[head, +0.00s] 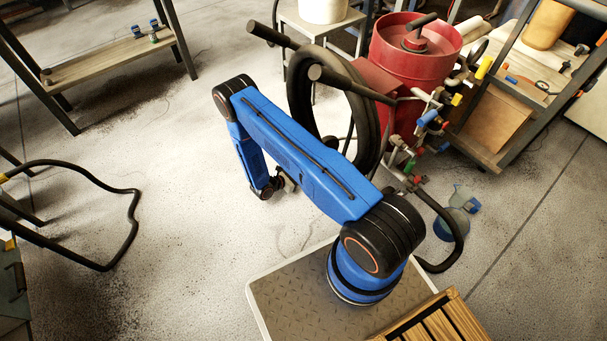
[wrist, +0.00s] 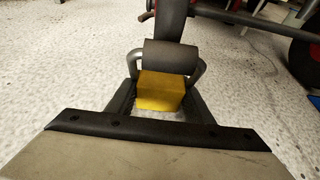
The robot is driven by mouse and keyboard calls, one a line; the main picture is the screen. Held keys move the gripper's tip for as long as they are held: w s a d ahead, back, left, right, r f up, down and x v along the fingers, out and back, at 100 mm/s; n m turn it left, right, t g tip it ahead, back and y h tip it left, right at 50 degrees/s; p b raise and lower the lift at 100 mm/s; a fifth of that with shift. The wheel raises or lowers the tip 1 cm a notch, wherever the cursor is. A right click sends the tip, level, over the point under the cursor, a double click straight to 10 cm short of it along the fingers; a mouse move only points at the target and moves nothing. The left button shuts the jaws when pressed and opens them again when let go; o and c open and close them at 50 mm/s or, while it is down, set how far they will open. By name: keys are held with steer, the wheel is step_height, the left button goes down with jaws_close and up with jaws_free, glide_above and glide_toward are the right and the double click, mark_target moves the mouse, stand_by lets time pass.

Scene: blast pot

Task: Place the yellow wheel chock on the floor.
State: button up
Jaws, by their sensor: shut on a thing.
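The yellow wheel chock (wrist: 160,92) shows in the wrist view as a yellow block between the two dark fingers of my gripper (wrist: 160,101). The gripper is shut on it. A dark grey cylinder with curved grey side bars (wrist: 170,55) sits just beyond the chock and hides its far side. Floor shows around the fingers; I cannot tell whether the chock touches it. In the head view my gripper (head: 286,181) is low near the floor, left of the red blast pot (head: 398,52). The chock cannot be made out there.
A thick black hose coil (head: 301,94) hangs on the pot's left side. A blue-tinted container (head: 454,224) stands right of my base. The concrete floor (head: 200,245) at middle left is clear.

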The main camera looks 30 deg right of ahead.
steer(key=o, duration=1.4)
steer(key=shift+r, duration=0.1)
steer(key=v, duration=1.2)
steer(key=shift+a, duration=0.1)
